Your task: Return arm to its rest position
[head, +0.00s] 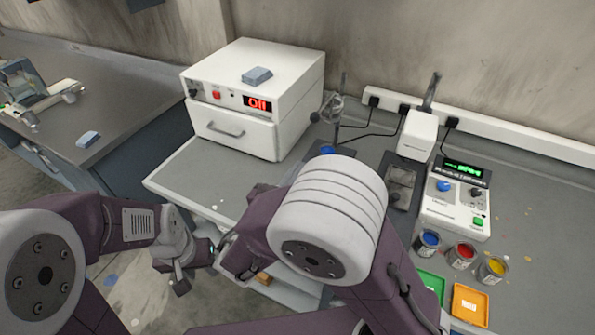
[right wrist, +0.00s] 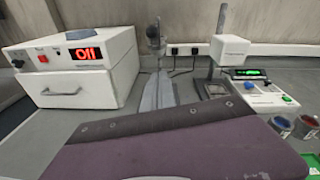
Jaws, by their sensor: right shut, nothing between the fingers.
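My right arm (head: 325,222) is folded in the middle of the head view, its large white joint in front of the bench. My right gripper (head: 228,246) is small and partly hidden beside the purple link, left of that joint; it is shut and empty. In the right wrist view a purple link of mine (right wrist: 175,148) fills the lower part, and no fingertips show. My left gripper (head: 180,284) points down at the lower left, over the floor in front of the bench. Its fingers are too small to read.
A white oven (head: 235,137) reading Off stands on the grey bench (head: 190,182). At right stand a display instrument (head: 455,205), blue, red and yellow paint cups (head: 461,255), and green and orange trays (head: 470,304). A side table (head: 115,100) is at left. Floor is free between.

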